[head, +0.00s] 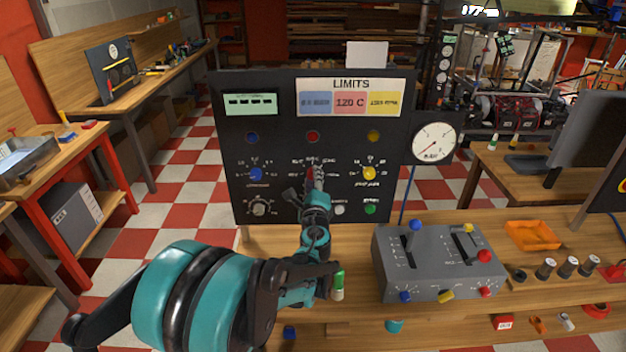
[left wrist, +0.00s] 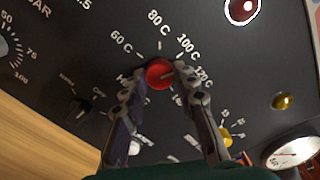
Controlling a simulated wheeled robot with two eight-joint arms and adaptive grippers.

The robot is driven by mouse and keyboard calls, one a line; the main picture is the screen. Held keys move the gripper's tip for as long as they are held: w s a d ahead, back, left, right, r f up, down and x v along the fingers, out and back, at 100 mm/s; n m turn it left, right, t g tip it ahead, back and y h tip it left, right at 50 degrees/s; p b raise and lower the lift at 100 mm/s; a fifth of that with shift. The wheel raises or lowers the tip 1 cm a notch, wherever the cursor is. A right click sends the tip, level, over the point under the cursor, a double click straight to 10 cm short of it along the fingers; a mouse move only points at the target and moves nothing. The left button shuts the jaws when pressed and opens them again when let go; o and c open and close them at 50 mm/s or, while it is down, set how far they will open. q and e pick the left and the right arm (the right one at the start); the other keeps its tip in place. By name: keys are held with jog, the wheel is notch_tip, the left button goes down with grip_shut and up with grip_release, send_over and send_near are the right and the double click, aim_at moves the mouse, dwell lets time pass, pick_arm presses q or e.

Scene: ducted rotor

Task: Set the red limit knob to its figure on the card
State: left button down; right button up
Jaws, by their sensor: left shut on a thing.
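The black panel (head: 290,205) stands upright on the bench and carries the limits card (head: 350,84), whose red field reads 120 C. My left gripper (head: 316,180) reaches the middle of the panel and hides the red knob in the head view. In the left wrist view the red limit knob (left wrist: 160,74) sits between the two fingers of my left gripper (left wrist: 161,80), which is shut on it. Scale marks 60 C, 80 C, 100 C and 120 C run around the knob. A faint line on its face points right, roughly toward 120 C. My right gripper is out of view.
A blue knob (head: 256,174) and a yellow knob (head: 369,173) flank the red knob's place. A round gauge (head: 433,143) is at the panel's right edge. A grey control box (head: 438,262) and an orange tray (head: 532,235) occupy the bench to the right.

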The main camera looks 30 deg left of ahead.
pick_arm(q)
jog(key=m, duration=0.6)
jog(key=shift+m, duration=0.3)
dwell(0.4)
jog(key=c, duration=1.2)
grip_release()
jog(key=v, duration=1.2)
jog(key=shift+s, duration=0.1)
